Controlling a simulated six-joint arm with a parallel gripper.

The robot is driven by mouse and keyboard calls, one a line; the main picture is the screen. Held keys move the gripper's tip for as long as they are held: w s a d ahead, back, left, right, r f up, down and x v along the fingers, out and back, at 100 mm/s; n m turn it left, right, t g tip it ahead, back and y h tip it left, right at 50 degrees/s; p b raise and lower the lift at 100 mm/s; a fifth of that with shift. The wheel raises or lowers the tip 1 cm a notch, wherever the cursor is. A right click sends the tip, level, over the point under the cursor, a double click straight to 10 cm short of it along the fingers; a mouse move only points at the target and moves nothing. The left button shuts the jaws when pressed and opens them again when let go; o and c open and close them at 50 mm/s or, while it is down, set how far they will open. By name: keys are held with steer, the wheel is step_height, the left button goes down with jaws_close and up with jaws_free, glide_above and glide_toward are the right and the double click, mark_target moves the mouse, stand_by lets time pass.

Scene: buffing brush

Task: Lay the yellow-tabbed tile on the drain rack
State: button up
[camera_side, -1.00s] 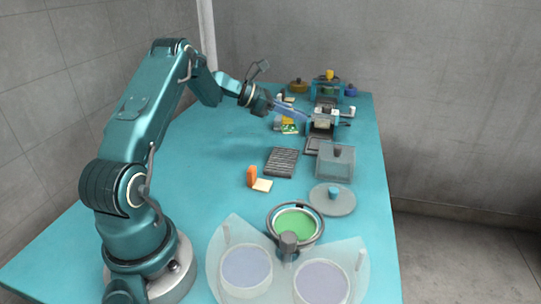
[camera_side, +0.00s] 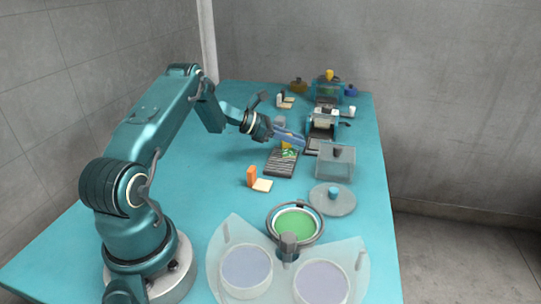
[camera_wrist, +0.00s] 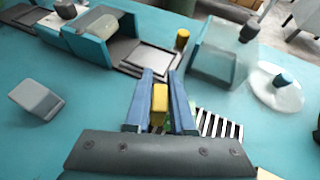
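The tile (camera_side: 288,153), green-patterned with a yellow tab, is in my gripper (camera_side: 303,140) at the near end of the blue fingers' reach. In the wrist view the yellow tab (camera_wrist: 159,102) stands between the two blue fingers (camera_wrist: 160,90), which are closed on it; the tile below is mostly hidden. The drain rack (camera_side: 279,166), dark with pale slats, lies directly under the tile in the side view. Its slats (camera_wrist: 220,125) show to the right of the fingers in the wrist view. I cannot tell whether the tile touches the rack.
A grey block (camera_wrist: 36,97) stands left of my gripper. A clear box (camera_side: 335,162) and a round disc with a blue knob (camera_side: 333,193) lie to the right. A roller machine (camera_side: 323,122) stands behind.

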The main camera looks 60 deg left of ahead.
steer(key=shift+o, duration=1.2)
